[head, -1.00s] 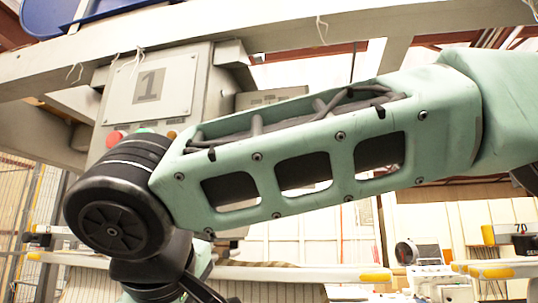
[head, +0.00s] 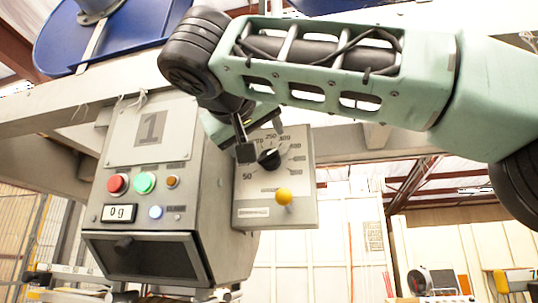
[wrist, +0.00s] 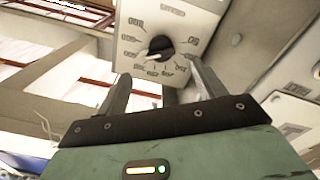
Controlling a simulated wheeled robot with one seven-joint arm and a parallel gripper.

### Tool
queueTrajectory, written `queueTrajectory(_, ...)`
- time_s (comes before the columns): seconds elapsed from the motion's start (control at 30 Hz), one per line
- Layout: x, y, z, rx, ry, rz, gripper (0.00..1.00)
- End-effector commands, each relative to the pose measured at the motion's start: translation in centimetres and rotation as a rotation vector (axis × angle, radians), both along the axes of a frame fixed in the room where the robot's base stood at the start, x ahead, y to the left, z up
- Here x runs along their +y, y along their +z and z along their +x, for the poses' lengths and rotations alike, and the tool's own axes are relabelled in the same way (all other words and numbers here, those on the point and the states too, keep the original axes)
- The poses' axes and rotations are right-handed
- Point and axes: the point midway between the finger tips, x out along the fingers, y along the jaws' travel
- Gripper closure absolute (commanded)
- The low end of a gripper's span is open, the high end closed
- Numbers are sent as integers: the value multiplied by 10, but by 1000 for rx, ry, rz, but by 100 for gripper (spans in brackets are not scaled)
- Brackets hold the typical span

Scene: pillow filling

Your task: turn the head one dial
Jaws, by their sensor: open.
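The head one dial is a black round knob (head: 269,159) on a grey panel with a printed number scale. In the wrist view the knob (wrist: 160,47) sits ahead of my fingers, roughly centred between them. My gripper (head: 261,141) is open, with its fingers at the upper part of the dial panel in the head view. In the wrist view the gripper (wrist: 158,72) shows its two fingers apart with nothing between them. Whether either finger touches the panel cannot be told. A finger hides part of the scale in the head view.
The dial panel (head: 305,185) is on the right side of a grey box marked 1 (head: 119,160). A yellow-tipped lever (head: 283,196) sticks out below the knob. The box front has a red button (head: 118,184), a green button (head: 145,183) and a display (head: 118,213).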

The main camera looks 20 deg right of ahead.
Motion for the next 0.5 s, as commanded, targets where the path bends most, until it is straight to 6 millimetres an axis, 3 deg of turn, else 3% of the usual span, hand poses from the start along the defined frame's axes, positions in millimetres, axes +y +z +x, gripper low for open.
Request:
queueTrajectory(0.3,-39,3,52,2,-3,-1,31)
queueTrajectory(0.5,-54,2,74,1,0,-2,31)
